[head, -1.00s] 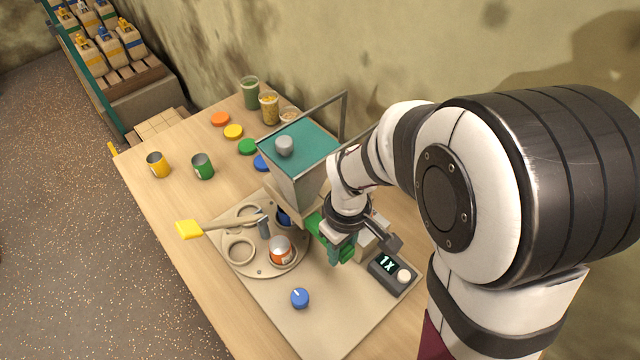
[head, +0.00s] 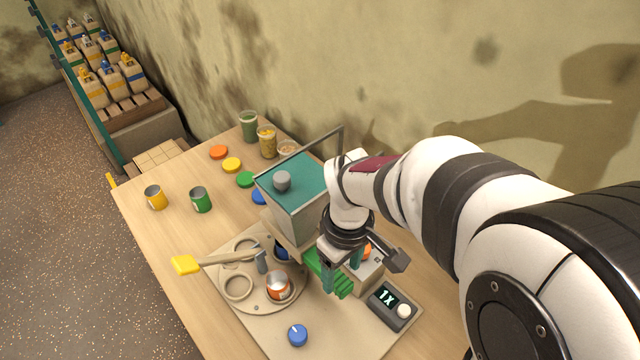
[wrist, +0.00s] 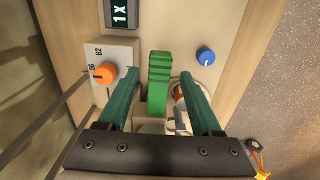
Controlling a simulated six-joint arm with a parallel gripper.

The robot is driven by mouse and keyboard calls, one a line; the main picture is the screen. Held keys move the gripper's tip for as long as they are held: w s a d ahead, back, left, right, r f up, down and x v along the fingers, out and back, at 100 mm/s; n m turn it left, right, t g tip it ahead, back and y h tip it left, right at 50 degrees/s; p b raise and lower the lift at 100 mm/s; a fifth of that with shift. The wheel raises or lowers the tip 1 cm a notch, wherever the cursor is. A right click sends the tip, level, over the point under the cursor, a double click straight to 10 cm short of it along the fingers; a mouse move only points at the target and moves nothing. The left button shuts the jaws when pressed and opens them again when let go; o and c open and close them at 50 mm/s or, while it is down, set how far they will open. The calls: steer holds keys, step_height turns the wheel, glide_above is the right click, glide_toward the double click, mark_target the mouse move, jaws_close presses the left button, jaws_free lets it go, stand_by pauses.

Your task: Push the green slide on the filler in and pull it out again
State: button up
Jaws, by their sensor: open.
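The filler is a grey hopper (head: 294,215) with a teal lid (head: 292,182) and a grey knob on top. Its green slide (head: 343,288) sticks out low, toward the front right, with a ribbed handle end. My gripper (head: 342,268) is open over the slide. In the wrist view the green slide (wrist: 160,82) stands between the two teal fingers of my gripper (wrist: 160,95), with a gap on each side. The slide's inner end is hidden under the hopper.
An orange dial (wrist: 104,73) on a box is left of the fingers in the wrist view. A 1X display (head: 391,302) and blue knob (head: 298,335) are nearby.

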step_height(320, 180, up, 7)
steer(key=s+d+m+y, duration=0.1)
steer(key=s+d+m, duration=0.1)
steer(key=s+m, duration=0.5)
steer(key=s+d+m, duration=0.2)
steer(key=s+m, duration=0.5)
steer(key=s, duration=0.1)
steer(key=shift+s+d+f+m+y, duration=0.25)
steer(key=shift+s+m+y, duration=0.05)
steer(key=shift+s+y, duration=0.1)
